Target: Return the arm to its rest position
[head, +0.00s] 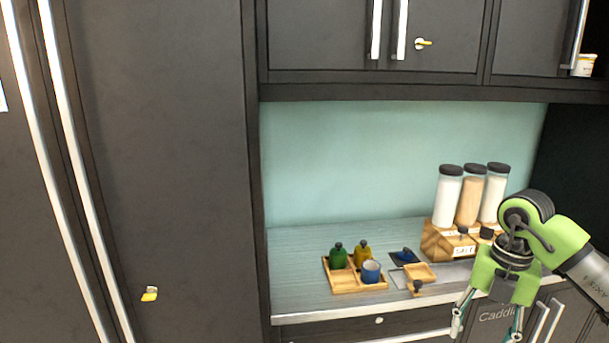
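My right arm comes in from the right edge. Its green gripper (486,328) hangs pointing down in front of the counter's right part. Its two fingers are spread apart, with nothing seen between them; the tips lie close to the bottom edge of the picture. My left arm and gripper are not in view.
A wooden tray (341,284) on the counter (300,304) holds a green bottle (338,255), a yellow bottle (362,252) and a blue cup (371,271). A wooden rack (436,240) with tall jars (469,198) stands behind my gripper. Dark cabinets (160,120) surround the counter.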

